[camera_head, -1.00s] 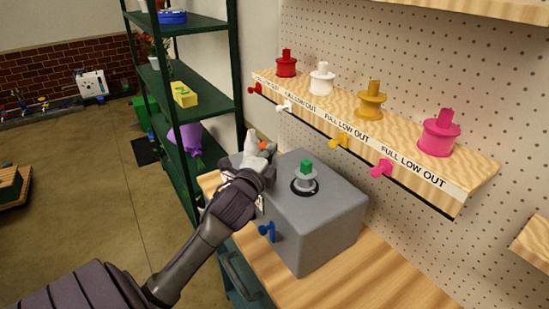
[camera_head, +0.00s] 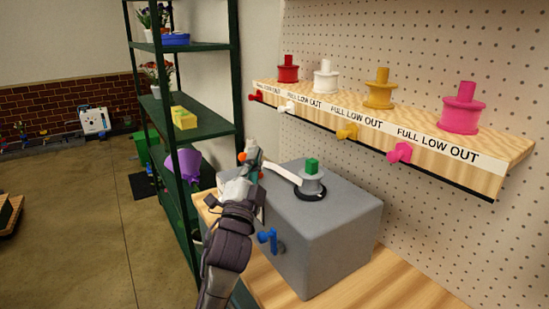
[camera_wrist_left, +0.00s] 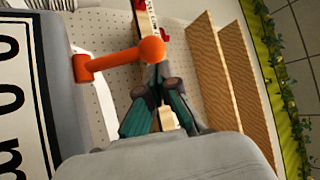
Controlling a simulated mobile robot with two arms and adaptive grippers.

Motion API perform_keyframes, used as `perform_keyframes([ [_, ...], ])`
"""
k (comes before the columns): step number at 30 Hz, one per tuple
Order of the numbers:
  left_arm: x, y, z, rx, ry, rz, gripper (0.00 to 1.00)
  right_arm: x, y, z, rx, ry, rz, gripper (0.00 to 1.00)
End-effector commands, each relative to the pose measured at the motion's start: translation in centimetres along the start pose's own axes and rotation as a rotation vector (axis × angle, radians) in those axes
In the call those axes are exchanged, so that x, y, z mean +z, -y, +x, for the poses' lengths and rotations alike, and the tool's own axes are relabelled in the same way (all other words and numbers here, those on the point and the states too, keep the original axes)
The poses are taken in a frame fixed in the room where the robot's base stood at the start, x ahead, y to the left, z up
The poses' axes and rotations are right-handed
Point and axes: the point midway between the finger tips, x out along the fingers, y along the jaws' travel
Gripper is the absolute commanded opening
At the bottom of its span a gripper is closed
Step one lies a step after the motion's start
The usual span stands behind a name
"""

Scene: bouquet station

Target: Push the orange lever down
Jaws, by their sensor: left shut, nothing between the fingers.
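The orange lever (camera_wrist_left: 115,60) is a short bar with a round ball end. In the left wrist view it comes out of the side of a grey box. In the head view only its orange ball (camera_head: 242,157) shows, by the fingertips. My left gripper (camera_head: 252,150) is at the far left side of the grey box (camera_head: 325,235). Its fingers (camera_wrist_left: 158,88) are shut and empty. In the left wrist view the fingertips overlap the lower edge of the ball; I cannot tell whether they touch. My right gripper is not in view.
A blue lever (camera_head: 268,239) sticks out of the box front. A grey spool with a green block (camera_head: 312,166) stands on top, with a white strip (camera_head: 282,174) beside it. A wooden shelf (camera_head: 480,178) with coloured spools is behind. A green rack (camera_head: 205,128) stands left.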

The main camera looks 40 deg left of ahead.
Motion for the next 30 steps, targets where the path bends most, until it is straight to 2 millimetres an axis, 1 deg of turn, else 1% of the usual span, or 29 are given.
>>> perform_keyframes([
  [1,-0.1,0.1,0.1,0.000,-0.001,0.001,0.00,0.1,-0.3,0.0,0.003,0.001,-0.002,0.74],
  [5,-0.6,1.2,0.8,-0.005,-0.004,0.002,0.00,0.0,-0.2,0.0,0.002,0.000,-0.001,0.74],
  [12,-2.5,4.8,3.1,-0.007,-0.005,0.003,0.00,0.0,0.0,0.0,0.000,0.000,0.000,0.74],
  [18,-3.6,7.0,4.6,-0.004,-0.003,0.001,0.00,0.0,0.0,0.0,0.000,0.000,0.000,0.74],
  [22,-3.9,7.5,5.0,-0.002,-0.001,0.000,0.00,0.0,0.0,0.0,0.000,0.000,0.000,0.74],
  [30,-3.9,7.6,5.1,-0.001,0.000,0.000,0.00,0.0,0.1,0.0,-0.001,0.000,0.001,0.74],
])
